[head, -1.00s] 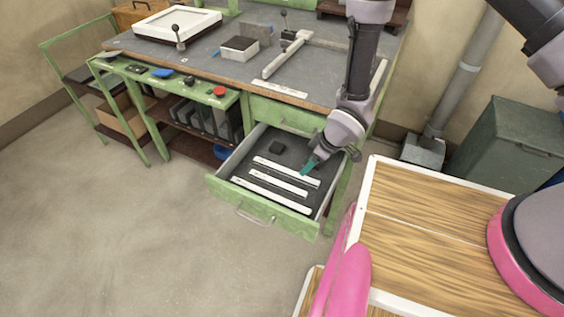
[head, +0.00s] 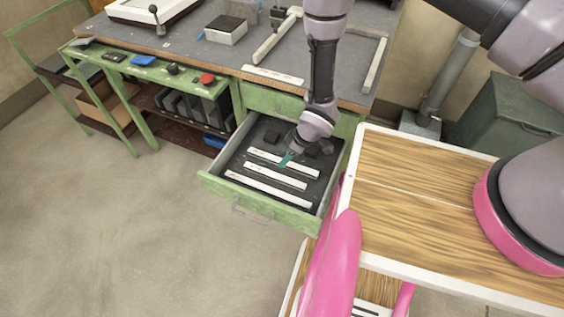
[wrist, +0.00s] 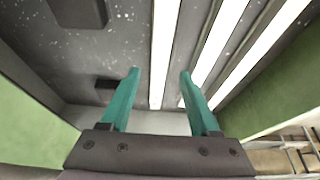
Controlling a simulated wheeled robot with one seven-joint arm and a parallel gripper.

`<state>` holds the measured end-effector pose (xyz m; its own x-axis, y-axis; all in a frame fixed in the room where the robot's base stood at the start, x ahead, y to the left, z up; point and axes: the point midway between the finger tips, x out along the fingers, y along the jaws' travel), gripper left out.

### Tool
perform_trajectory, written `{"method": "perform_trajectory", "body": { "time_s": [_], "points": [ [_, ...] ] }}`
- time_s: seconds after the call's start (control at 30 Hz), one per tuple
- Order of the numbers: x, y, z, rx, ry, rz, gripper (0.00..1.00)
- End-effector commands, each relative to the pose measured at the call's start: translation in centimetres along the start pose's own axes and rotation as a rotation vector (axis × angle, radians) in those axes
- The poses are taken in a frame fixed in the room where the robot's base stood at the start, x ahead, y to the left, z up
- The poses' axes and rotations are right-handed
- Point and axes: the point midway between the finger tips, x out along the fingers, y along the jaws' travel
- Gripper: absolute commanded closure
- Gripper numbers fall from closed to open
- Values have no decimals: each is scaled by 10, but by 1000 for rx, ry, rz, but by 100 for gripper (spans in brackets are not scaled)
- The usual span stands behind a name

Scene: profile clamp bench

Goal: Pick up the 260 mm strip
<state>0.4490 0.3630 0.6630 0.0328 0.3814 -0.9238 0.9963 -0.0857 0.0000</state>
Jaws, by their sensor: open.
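Three pale strips lie roughly parallel on the dark floor of an open drawer: a back strip (head: 303,171), a middle strip (head: 275,176) and a front strip (head: 268,190). The front one looks longest; I cannot read any length marks to tell which is 260 mm. My gripper (head: 286,159), with teal fingers, is over the back strip. In the wrist view my gripper (wrist: 160,73) is open, and the back strip (wrist: 163,45) shows between its fingers. The other two strips lie to its right. I cannot tell whether the fingers touch the drawer floor.
The green drawer (head: 262,207) has raised walls close around my gripper. A dark block (head: 271,137) lies at its back, also in the wrist view (wrist: 80,12). The green bench (head: 225,60) stands above and behind. A wooden-topped surface (head: 440,205) is at right.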

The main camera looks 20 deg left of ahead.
Motion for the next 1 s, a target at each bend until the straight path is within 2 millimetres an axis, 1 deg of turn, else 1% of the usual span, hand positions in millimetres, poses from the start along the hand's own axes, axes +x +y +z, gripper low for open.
{"method": "perform_trajectory", "body": {
  "time_s": [0.03, 0.1, 0.2, 0.3, 0.47, 0.5, 0.57, 0.6, 0.63, 0.67, 1.0],
  "points": [
    [9, 0, 0, -2, -1, -1, 38],
    [19, 0, 0, -1, -2, -1, 38],
    [29, 0, 0, -1, -1, -1, 38],
    [32, 1, -1, -1, 0, 0, 38],
    [32, 1, -1, -1, 0, 0, 38],
    [31, 1, -1, -1, 0, 0, 45],
    [31, 1, -1, -1, 0, 0, 68],
    [31, 1, -1, -1, 0, 0, 83],
    [31, 1, -1, -1, 0, 0, 95],
    [31, 1, -1, -1, 0, 0, 100],
    [30, 1, -2, 0, 0, 0, 100]
  ]
}}
